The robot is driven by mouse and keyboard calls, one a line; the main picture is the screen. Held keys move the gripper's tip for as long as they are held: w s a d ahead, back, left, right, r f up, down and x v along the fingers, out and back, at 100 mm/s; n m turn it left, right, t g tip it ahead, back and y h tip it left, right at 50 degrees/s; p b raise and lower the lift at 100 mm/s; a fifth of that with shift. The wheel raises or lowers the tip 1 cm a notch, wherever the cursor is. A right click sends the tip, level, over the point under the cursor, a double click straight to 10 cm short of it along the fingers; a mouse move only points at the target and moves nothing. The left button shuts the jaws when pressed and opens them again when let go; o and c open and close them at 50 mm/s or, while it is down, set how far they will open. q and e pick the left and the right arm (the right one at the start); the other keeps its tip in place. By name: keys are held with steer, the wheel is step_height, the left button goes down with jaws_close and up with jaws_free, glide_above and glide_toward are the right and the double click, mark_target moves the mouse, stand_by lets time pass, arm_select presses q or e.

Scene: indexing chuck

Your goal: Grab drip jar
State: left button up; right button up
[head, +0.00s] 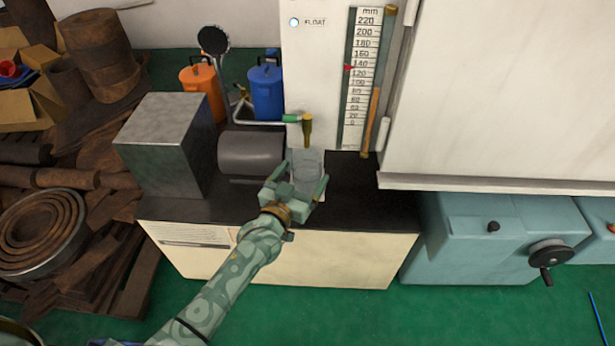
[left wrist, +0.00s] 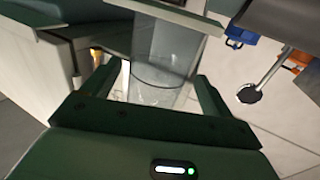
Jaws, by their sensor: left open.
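The drip jar (head: 308,162) is a clear, see-through vessel on the dark bench top, below the brass nozzle (head: 307,128). My left gripper (head: 305,183) is open at the jar, with its fingers reaching toward either side of it. In the left wrist view the jar (left wrist: 165,62) stands between the two open fingers (left wrist: 155,95). I cannot tell whether either finger touches the glass. The gripper hides the lower part of the jar in the head view. My right gripper is not in view.
A grey cylinder (head: 250,153) and a metal block (head: 165,145) stand left of the jar. A bent pipe with a round mirror-like disc (head: 213,40) rises behind them, near orange (head: 203,90) and blue (head: 267,92) canisters. A scale panel (head: 362,80) and white cabinet (head: 490,90) stand behind right.

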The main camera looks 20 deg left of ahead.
arm_select(q)
steer(key=shift+w+d+f+b, duration=0.15)
steer(key=shift+w+b, duration=0.05)
steer(key=shift+w, duration=0.45)
steer(key=shift+w+d+f+b, duration=0.1)
steer(key=shift+w+f+b, duration=0.05)
steer(key=shift+w, duration=0.45)
steer(key=shift+w+r, duration=0.1)
steer(key=shift+w, duration=0.05)
steer(key=shift+r, duration=0.1)
steer(key=c, duration=1.1)
steer(key=shift+r, duration=0.1)
